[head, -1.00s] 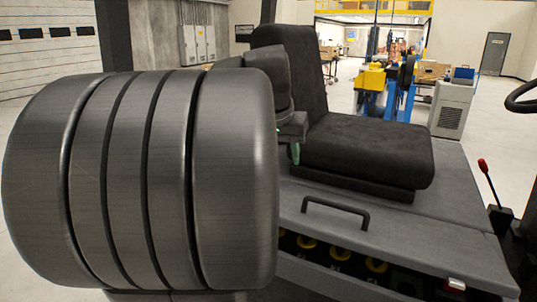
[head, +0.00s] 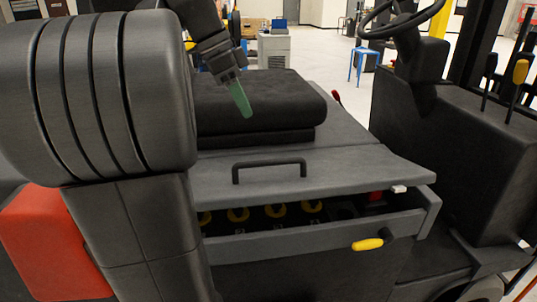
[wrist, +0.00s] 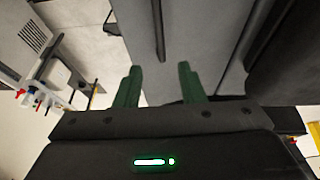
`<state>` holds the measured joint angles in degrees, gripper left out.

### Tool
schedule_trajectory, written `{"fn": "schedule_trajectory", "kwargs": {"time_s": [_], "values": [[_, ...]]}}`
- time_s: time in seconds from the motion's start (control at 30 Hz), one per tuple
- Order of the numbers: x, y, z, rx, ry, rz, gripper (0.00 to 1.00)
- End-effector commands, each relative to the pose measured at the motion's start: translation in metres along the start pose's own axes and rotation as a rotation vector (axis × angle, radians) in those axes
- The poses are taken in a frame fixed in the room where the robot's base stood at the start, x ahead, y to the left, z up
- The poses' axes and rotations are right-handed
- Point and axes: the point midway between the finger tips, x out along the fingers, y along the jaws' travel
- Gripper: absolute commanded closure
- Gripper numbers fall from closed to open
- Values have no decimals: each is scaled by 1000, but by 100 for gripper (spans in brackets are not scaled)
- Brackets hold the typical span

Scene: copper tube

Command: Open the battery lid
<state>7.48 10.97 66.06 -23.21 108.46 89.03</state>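The battery lid (head: 330,170) is a grey panel with a dark bar handle (head: 268,170) near its front edge. A black seat (head: 260,112) rests on it. The lid is slightly raised at the front, and a gap shows below it. Yellow-capped battery cells (head: 276,211) show in the gap. My gripper (head: 241,100) is above the seat, behind and to the left of the handle, apart from it. In the wrist view its two green fingers (wrist: 160,82) are spread with nothing between them.
A steering wheel (head: 402,18) and dark console (head: 455,130) stand to the right. A yellow-handled lever (head: 372,243) sticks out below the lid's right front. My arm covers the left side.

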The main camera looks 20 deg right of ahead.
Motion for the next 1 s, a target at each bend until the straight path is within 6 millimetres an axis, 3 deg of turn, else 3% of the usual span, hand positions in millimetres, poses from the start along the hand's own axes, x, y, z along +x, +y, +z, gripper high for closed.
{"fn": "schedule_trajectory", "kwargs": {"time_s": [0.17,0.6,0.8,1.0], "values": [[23,1,0,0,0,2,64],[111,1,0,-2,-1,2,64],[131,0,0,-2,-1,0,64],[135,0,0,-2,-1,-1,64]]}}
